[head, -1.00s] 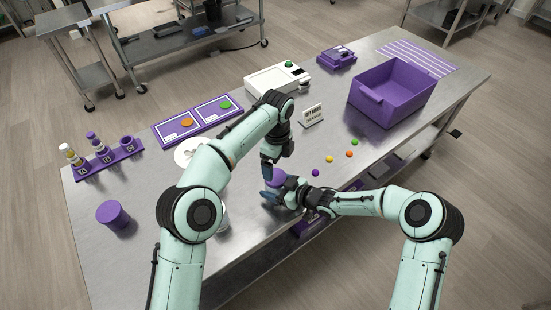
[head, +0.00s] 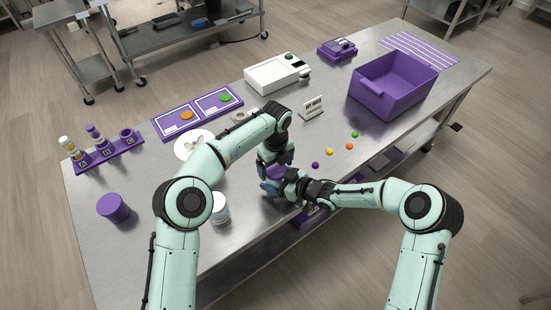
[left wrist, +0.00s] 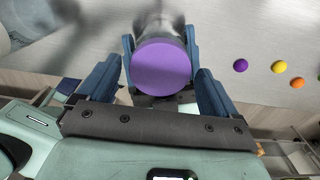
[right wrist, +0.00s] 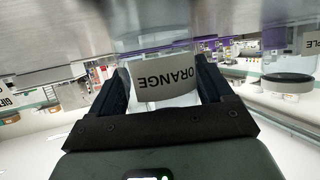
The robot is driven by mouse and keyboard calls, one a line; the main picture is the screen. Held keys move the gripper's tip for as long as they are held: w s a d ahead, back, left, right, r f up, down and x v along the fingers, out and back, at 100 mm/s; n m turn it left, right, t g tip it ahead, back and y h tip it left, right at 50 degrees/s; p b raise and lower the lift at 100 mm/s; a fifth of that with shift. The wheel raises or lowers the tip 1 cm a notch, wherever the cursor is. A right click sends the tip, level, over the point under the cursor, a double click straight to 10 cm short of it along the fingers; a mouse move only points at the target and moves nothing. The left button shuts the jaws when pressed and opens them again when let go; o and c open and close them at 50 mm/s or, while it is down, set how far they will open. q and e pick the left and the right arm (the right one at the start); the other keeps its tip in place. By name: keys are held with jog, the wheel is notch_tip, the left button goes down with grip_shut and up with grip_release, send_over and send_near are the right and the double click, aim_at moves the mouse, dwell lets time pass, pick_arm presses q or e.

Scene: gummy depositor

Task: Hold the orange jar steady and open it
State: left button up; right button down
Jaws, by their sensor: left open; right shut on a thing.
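The orange jar, clear with a white label reading ORANGE, shows upside down in the right wrist view (right wrist: 165,78). My right gripper (right wrist: 163,85) is shut on its body; in the head view it (head: 290,187) comes in from the right. In the head view my left gripper (head: 274,178) is close to the right one, and the two hide most of the jar.
Several coloured gummies, including a yellow one (head: 330,152), lie right of the grippers. A white jar (head: 219,208) and a purple cylinder (head: 113,208) stand left. A purple bin (head: 393,85) stands at the back right. The table's front edge is close to the grippers.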

pick_arm(q)
jog(key=shift+f, duration=0.15)
jog(key=c, duration=1.1)
jog(key=n, duration=1)
jog(key=o, duration=1.2)
